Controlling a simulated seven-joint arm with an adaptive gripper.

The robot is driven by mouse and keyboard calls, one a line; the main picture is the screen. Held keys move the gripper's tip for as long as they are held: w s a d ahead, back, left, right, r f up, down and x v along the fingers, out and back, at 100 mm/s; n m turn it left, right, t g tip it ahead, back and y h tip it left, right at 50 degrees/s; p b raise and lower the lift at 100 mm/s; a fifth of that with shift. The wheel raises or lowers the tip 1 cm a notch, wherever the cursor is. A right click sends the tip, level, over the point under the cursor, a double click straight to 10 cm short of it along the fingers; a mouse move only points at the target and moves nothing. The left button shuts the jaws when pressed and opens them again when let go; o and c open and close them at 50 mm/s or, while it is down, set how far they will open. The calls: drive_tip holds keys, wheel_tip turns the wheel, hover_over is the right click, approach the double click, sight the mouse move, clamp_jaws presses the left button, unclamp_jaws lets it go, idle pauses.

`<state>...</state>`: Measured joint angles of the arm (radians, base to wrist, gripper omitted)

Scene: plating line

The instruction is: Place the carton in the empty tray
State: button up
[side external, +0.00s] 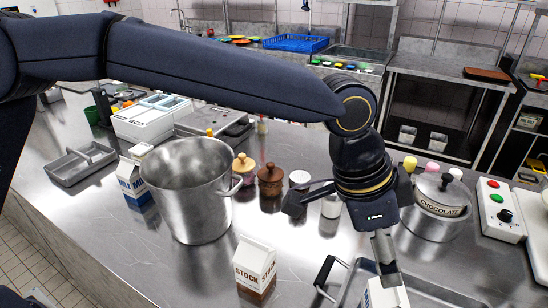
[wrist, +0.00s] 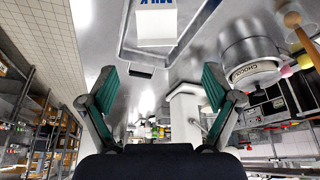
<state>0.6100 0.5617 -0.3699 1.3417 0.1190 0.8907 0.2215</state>
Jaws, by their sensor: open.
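A white carton with blue lettering (side external: 386,294) is cut off by the bottom edge of the side view, at a metal tray with dark handles (side external: 338,287). It also shows at the top of the wrist view (wrist: 155,24), within the tray's outline. A white and brown STOCK carton (side external: 255,266) stands upright left of that tray. A blue and white MILK carton (side external: 133,183) stands left of the pot. A grey divided tray (side external: 80,163) at the far left looks empty. My gripper (side external: 343,238) is open and empty above the counter; its spread fingers show in the wrist view (wrist: 158,90).
A large steel pot (side external: 190,195) stands mid-counter between the grey tray and my gripper. A lidded CHOCOLATE pot (side external: 438,205) and a button box (side external: 500,208) are at the right. The counter's front left is clear.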

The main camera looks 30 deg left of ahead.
drive_tip(key=a+r+n+t+y, duration=0.1)
drive_tip(key=a+r+n, duration=0.25)
drive_tip(key=a, duration=0.85)
drive_tip(key=a+r+n+t+y, duration=0.15)
drive_tip(key=a+r, duration=0.25)
drive_tip(key=a, duration=0.7)
drive_tip(key=s+a+f+n, duration=0.1)
drive_tip(key=s+a+n, duration=0.3)
drive_tip(key=s+a, duration=0.3)
drive_tip(key=s+a+f+n+t+y, duration=0.1)
drive_tip(key=s+a+n, duration=0.3)
drive_tip(key=s+a, duration=0.4)
drive_tip(key=a+f, duration=0.1)
drive_tip(key=a, duration=0.4)
drive_tip(key=shift+a+f, duration=0.25)
drive_tip(key=shift+a, duration=0.05)
